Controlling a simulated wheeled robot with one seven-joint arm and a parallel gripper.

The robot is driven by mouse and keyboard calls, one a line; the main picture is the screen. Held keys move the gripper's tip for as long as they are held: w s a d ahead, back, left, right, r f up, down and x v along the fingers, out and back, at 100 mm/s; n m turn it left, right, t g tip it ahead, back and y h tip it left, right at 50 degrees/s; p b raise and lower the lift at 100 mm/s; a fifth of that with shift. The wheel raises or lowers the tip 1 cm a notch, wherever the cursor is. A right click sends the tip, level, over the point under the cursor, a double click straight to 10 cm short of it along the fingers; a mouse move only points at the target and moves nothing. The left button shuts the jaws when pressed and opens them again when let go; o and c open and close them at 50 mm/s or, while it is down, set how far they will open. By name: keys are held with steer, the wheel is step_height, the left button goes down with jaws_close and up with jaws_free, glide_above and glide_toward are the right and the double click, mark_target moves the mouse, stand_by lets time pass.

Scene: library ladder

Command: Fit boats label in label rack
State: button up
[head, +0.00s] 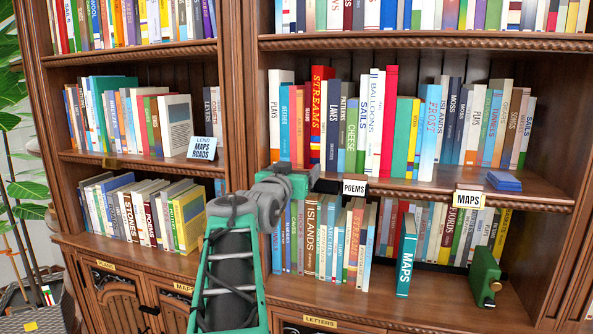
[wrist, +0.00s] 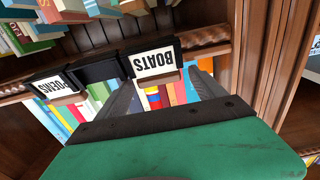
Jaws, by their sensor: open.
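The boats label (wrist: 153,62) is a white plate with black letters, upside down in the wrist view. It sits at a black holder of the label rack (wrist: 97,68) on the shelf edge; I cannot tell whether it is fully seated. My gripper (wrist: 164,80) is open, its two grey fingers on either side of the label's lower part in the picture. I cannot tell whether they touch it. In the head view my gripper (head: 308,181) is at the shelf edge and hides the boats label. The poems label (head: 354,187) is in the same rack, also in the wrist view (wrist: 53,88).
A maps label (head: 469,199) sits farther right on the shelf edge. A blue block (head: 504,181) lies on that shelf. Books fill the shelves above and below. A teal Maps book (head: 406,255) and a green object (head: 485,277) stand on the lower ledge.

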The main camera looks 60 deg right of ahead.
steer(key=s+a+b, duration=0.1)
steer(key=a, duration=0.6)
steer(key=shift+a, duration=0.35)
steer(key=shift+s+f, duration=0.1)
